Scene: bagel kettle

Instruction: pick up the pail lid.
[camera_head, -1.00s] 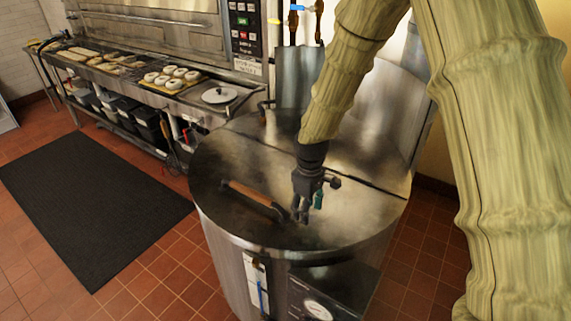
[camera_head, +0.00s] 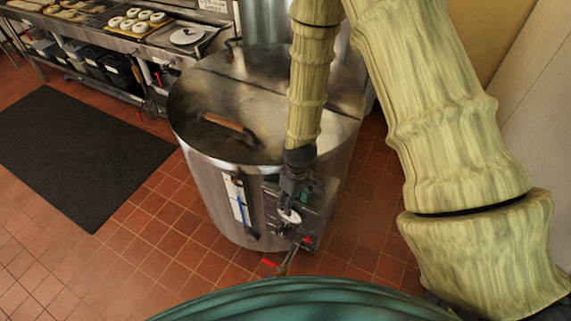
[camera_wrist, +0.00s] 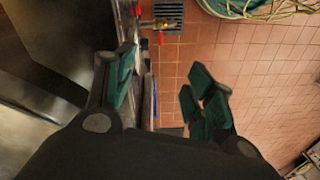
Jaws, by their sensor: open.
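A round pale lid (camera_head: 187,36) with a small dark knob lies on the steel counter at the top of the head view, right of the bagels. It is the most likely pail lid, though I cannot confirm this. My gripper (camera_head: 290,212) is in front of the large steel kettle, near its control box, far from that lid. In the wrist view my gripper (camera_wrist: 160,92) has its green-padded fingers wide apart, with nothing between them. The lid is not visible in the wrist view.
The kettle (camera_head: 215,135) has a flat hinged cover with a wooden handle (camera_head: 229,124). A drain valve (camera_head: 290,258) juts from its front. Bagels (camera_head: 136,18) sit on a board left of the lid. A black mat (camera_head: 80,155) lies on open tiled floor.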

